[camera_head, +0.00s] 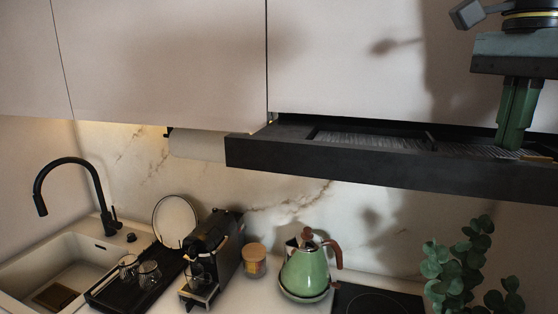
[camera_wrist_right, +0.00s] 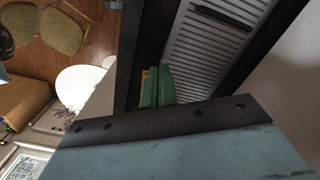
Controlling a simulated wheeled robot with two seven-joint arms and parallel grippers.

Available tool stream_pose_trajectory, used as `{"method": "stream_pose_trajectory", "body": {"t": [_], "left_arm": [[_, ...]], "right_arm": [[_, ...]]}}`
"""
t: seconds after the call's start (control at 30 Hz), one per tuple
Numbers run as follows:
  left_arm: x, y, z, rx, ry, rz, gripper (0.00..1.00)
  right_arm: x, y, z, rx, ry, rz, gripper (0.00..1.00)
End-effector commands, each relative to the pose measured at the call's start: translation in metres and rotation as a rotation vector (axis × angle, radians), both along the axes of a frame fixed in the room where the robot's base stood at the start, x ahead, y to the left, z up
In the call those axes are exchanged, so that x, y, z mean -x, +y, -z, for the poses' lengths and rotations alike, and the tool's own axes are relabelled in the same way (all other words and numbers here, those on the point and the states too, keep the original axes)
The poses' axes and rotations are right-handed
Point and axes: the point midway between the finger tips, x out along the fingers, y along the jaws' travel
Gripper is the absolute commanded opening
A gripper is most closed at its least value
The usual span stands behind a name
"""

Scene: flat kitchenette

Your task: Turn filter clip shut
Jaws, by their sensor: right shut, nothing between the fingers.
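The dark range hood (camera_head: 330,160) hangs under the white cabinets, with a grey ribbed filter (camera_head: 375,141) set in its underside. The filter also shows in the right wrist view (camera_wrist_right: 205,50), with a dark handle (camera_wrist_right: 222,17) on it. A small yellowish piece, possibly the clip (camera_head: 538,157), shows beside my right fingertips and is partly hidden by them. It also shows in the wrist view (camera_wrist_right: 145,75). My right gripper (camera_head: 510,147) points down at the hood's right part, its green fingers shut and empty. I cannot tell whether they touch the clip. My left gripper is out of view.
Below, the counter holds a green kettle (camera_head: 305,268), a coffee machine (camera_head: 212,255), a lidded jar (camera_head: 254,261) and a dish rack (camera_head: 135,285) beside the sink (camera_head: 60,275). A leafy plant (camera_head: 460,265) stands at right. The space directly under the hood looks free.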

Motion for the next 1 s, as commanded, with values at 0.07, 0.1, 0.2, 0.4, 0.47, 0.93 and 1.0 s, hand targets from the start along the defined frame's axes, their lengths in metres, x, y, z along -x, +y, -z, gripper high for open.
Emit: {"method": "stream_pose_trajectory", "body": {"t": [0.07, 0.1, 0.2, 0.4, 0.47, 0.93, 1.0], "left_arm": [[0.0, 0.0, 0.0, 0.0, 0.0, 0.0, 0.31], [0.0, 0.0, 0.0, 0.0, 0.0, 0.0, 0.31], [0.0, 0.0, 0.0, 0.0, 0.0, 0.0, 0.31], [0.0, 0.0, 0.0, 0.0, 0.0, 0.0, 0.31], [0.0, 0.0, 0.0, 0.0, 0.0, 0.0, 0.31], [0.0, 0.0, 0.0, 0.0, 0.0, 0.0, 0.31], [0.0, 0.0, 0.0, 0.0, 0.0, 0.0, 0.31]], "right_arm": [[-0.001, 0.0, -0.005, 0.0, -0.002, 0.001, 0.0], [-0.001, 0.0, -0.009, -0.001, -0.002, 0.001, 0.0], [-0.001, 0.0, -0.017, -0.001, -0.002, 0.001, 0.0], [-0.001, 0.0, -0.033, -0.001, -0.002, 0.0, 0.0], [-0.001, 0.0, -0.037, -0.001, -0.001, 0.0, 0.0], [0.0, 0.0, -0.048, -0.001, 0.0, 0.001, 0.0], [0.0, 0.0, -0.048, -0.001, 0.0, 0.001, 0.0]]}}
